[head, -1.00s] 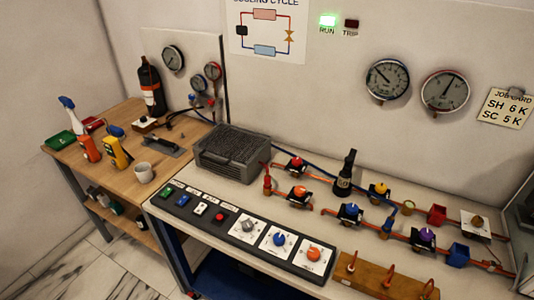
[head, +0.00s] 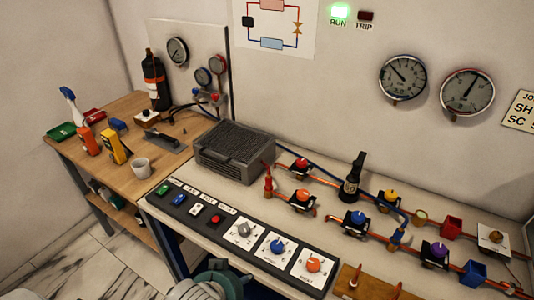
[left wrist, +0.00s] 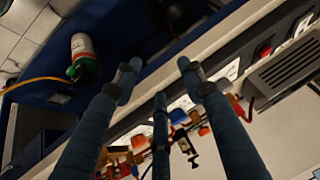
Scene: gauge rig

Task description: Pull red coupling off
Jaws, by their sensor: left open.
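The red coupling (head: 268,182) appears to be the upright red fitting at the left end of the copper pipes on the bench, just right of the grey finned unit. My left arm shows only in part at the bottom edge of the head view, well in front of the coupling. In the left wrist view my left gripper (left wrist: 159,80) has its blue-grey fingers spread, with nothing between them. Red and copper fittings show behind the fingers there, but I cannot tell which is the coupling. My right gripper is not in view.
The control panel (head: 240,232) with buttons and knobs lies along the bench's front edge. The grey finned unit (head: 235,152) stands left of the coupling. Several valves on copper pipes and a black bottle (head: 352,178) stand to the right. A wooden rack (head: 372,285) is at the front right.

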